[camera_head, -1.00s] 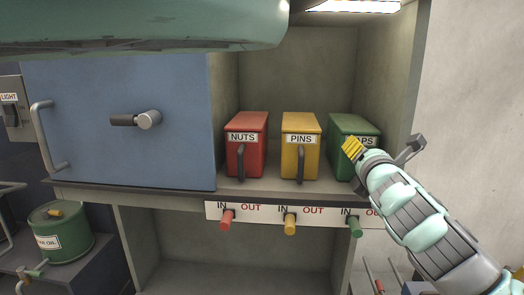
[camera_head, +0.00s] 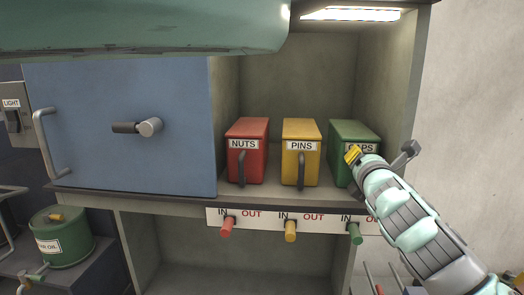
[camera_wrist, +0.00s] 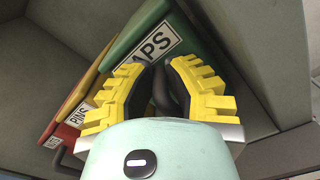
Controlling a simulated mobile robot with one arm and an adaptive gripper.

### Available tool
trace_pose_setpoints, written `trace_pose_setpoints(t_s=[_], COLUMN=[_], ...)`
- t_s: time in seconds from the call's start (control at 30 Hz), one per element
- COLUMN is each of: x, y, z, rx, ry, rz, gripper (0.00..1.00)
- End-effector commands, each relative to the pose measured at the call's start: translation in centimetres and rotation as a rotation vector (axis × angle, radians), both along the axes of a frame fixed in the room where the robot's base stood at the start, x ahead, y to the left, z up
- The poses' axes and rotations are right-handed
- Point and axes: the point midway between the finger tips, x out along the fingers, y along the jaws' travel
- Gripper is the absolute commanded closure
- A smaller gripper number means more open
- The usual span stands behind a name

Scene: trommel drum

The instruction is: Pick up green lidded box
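The green lidded box (camera_head: 345,134), its label partly covered, stands on the right of the shelf. In the wrist view its green lid (camera_wrist: 140,32) and white label show at the top, tilted in the picture. My gripper (camera_head: 353,155) is in front of the box's face in the head view, hiding its handle. In the wrist view the yellow fingers of my gripper (camera_wrist: 157,68) are apart, one on each side of the dark handle (camera_wrist: 162,92). I see space between the fingers and no clear grip on the handle.
A yellow box (camera_head: 300,134) labelled PINS and a red box (camera_head: 247,132) labelled NUTS stand to the left. The cubby wall (camera_head: 398,85) is close on the right. Coloured knobs sit on the white IN/OUT strip (camera_head: 265,225) below. The space above the boxes is free.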

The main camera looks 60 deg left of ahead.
Motion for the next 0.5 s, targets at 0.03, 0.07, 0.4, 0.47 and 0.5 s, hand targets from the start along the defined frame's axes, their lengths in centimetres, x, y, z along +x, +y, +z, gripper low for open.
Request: trace_pose_setpoints(t_s=[0.03,0.07,0.4,0.47,0.5], x=[0.01,0.02,0.06,0.07,0.08], y=[-0.01,-0.02,-0.07,-0.08,-0.08], z=[0.01,0.01,0.01,0.01,0.01], rx=[0.0,0.0,0.0,0.0,0.0], ry=[0.0,0.0,0.0,0.0,0.0], rz=[0.0,0.0,-0.001,-0.002,-0.002], gripper=[0.97,1.0,1.0,1.0,1.0])
